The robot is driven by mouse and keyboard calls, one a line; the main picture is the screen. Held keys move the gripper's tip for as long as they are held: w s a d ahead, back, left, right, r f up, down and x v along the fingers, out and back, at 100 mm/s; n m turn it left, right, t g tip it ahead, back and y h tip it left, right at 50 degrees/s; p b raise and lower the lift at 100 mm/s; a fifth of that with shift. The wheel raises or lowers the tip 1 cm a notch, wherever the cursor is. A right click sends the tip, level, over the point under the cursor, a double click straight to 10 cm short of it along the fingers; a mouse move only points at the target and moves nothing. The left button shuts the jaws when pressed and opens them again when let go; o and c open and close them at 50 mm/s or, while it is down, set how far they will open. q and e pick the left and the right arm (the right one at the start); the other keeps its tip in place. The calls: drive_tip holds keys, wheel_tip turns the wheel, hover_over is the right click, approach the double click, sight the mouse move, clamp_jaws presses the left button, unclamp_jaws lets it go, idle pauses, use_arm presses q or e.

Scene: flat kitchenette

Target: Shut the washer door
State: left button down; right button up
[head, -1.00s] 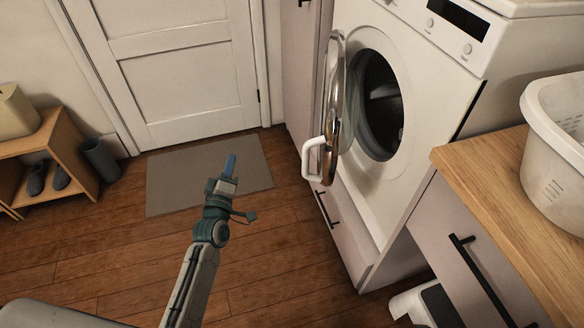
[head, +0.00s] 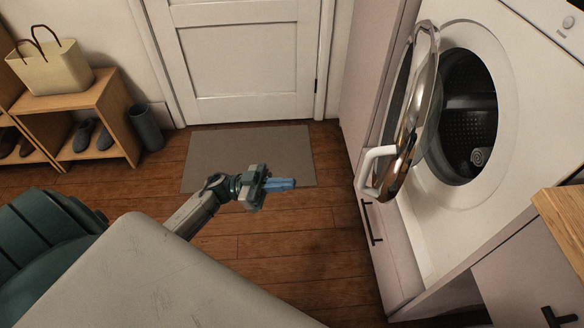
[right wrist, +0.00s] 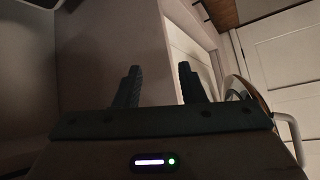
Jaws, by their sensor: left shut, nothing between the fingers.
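The washer (head: 530,150) stands at the right in the head view. Its round door (head: 408,115), with a chrome rim and a white handle (head: 370,168), is swung wide open to the left of the dark drum opening (head: 468,115). My left gripper (head: 290,184) is shut and empty, over the floor and mat to the left of the door handle and apart from it. My right gripper (right wrist: 158,88) shows in the right wrist view with its fingers spread and nothing between them. The door's rim and handle (right wrist: 288,130) show at the right of that view.
A wooden counter (head: 562,215) juts in at the right. A grey mat (head: 235,155) lies before the white room door (head: 240,60). A shoe shelf (head: 100,105) with a bag (head: 50,68) and a dark bin (head: 146,127) stand at the left. The middle floor is clear.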

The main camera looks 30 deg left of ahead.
use_arm(q)
drive_tip(key=x, duration=1.1)
drive_tip(key=shift+p, duration=0.3)
use_arm(e)
drive_tip(key=shift+s+d+g, duration=0.15)
drive_tip(key=shift+s+g, duration=0.05)
drive_tip(key=shift+g, duration=0.2)
use_arm(q)
drive_tip(key=shift+w+d+r, duration=0.1)
drive_tip(key=shift+w+d, duration=0.05)
use_arm(e)
drive_tip(key=shift+r, duration=0.15)
